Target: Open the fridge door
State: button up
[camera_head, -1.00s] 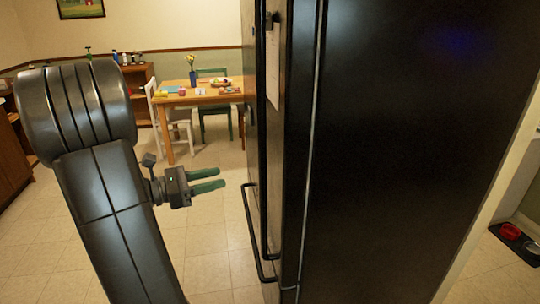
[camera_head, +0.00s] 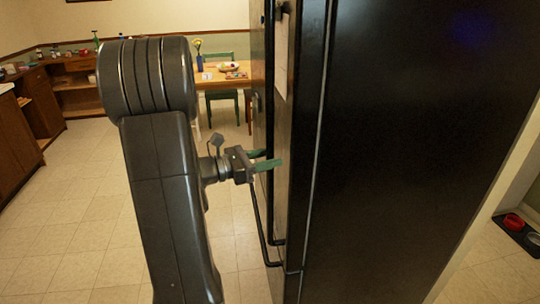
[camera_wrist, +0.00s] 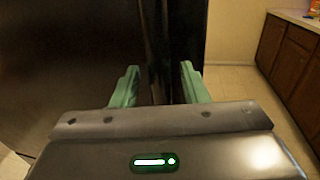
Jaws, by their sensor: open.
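The black fridge (camera_head: 400,150) stands upright and fills the right half of the head view, seen mostly from its side. Its front, with the doors, faces left and shows at a steep angle. Long black bar handles (camera_head: 262,232) run down the front. My gripper (camera_head: 268,162) has green fingers and is at the fridge front, beside the handles. The fingers are apart in the wrist view (camera_wrist: 158,85), with the dark fridge front and a vertical dark bar-like edge between them. I cannot tell whether a finger touches a handle. The door looks closed.
A wooden table (camera_head: 222,78) with a green chair (camera_head: 222,100) stands at the back. Brown cabinets (camera_head: 25,110) line the left wall. A red bowl (camera_head: 513,221) sits on a dark mat at the far right. The tiled floor left of the fridge is clear.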

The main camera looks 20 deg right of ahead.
jog(key=shift+d, duration=0.4)
grip_shut()
jog(key=shift+a, duration=0.1)
